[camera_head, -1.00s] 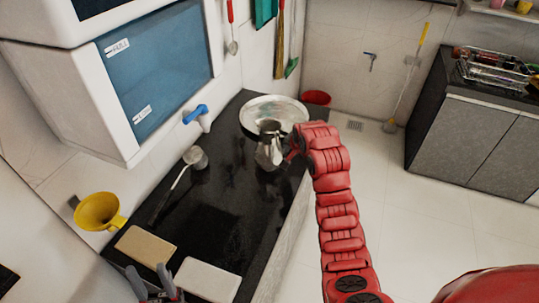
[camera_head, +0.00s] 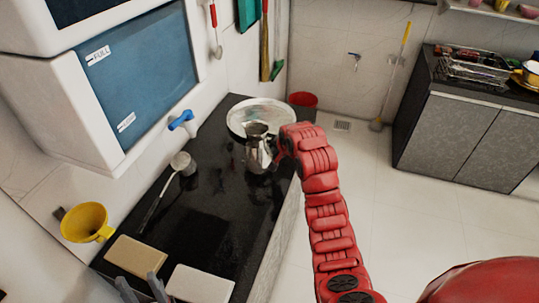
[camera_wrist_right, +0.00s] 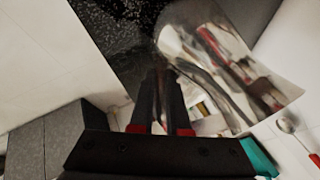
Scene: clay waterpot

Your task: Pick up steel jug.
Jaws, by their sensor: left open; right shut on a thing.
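The steel jug (camera_head: 258,152) stands upright in the head view at the right edge of the black counter, in front of a round metal plate. Its shiny side also fills the upper right of the right wrist view (camera_wrist_right: 225,65). My right gripper (camera_head: 279,152) is at the jug's right side, shut on it; its dark fingers (camera_wrist_right: 160,90) are close together against the jug in the wrist view. The exact grip spot is partly hidden by my red arm. I cannot tell whether the jug's base touches the counter. My left gripper (camera_head: 140,288) is open and empty at the bottom left.
The metal plate (camera_head: 247,108) lies behind the jug. A blue tap (camera_head: 182,120), a ladle (camera_head: 180,165), a yellow funnel (camera_head: 87,220), a tan block (camera_head: 136,254) and a white block (camera_head: 200,285) are on the left and front. The counter's middle is clear.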

